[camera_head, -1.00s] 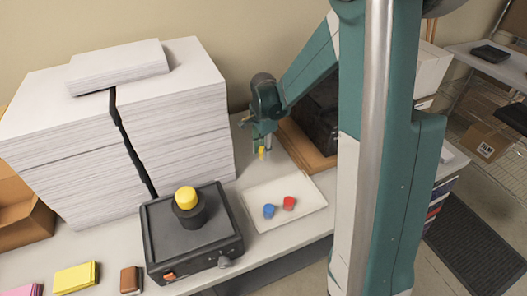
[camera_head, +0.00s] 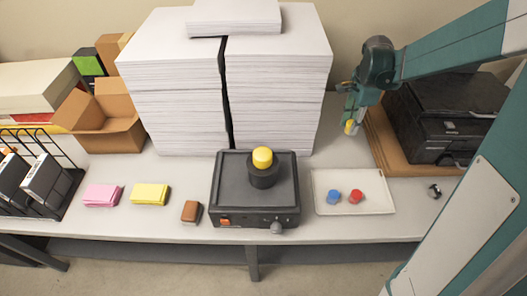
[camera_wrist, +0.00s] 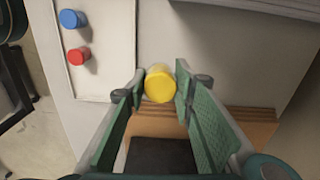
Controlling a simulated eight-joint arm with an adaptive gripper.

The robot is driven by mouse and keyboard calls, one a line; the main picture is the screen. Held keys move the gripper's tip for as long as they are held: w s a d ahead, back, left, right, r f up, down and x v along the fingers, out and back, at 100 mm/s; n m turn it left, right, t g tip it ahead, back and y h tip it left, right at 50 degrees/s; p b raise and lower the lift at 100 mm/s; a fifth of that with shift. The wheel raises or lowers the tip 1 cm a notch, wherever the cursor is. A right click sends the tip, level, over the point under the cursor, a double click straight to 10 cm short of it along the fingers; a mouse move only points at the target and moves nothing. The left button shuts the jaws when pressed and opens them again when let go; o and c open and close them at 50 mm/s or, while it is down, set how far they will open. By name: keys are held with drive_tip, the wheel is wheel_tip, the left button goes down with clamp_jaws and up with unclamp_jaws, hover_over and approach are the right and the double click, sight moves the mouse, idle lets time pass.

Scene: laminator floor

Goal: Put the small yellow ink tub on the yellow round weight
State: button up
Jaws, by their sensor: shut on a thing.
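The small yellow ink tub (camera_head: 350,127) is held in my gripper (camera_head: 352,122), above and behind the white tray in the head view. In the wrist view the tub (camera_wrist: 160,84) sits between the two green fingers of my gripper (camera_wrist: 161,80). The yellow round weight (camera_head: 262,156) stands on a black round piece (camera_head: 264,176) on top of a black device (camera_head: 233,182). It is left of my gripper in the head view, and the two are apart. The weight does not show in the wrist view.
The white tray (camera_head: 325,206) holds a blue tub (camera_head: 333,196) and a red tub (camera_head: 355,196). Tall paper stacks (camera_head: 276,95) rise behind the black device. A black case (camera_head: 450,115) stands at right. Pink and yellow pads and a brown block lie left of the device.

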wheel_tip(320, 180, up, 33)
drive_tip(key=n+p, duration=0.1)
drive_tip(key=p, duration=0.9)
hover_over(262, 153)
wheel_tip(262, 153, down, 11)
drive_tip(key=shift+f, duration=0.4)
drive_tip(key=shift+w+f, duration=0.1)
drive_tip(key=shift+f, duration=3)
drive_tip(key=shift+f+p, duration=0.4)
drive_tip(key=shift+f, duration=1.5)
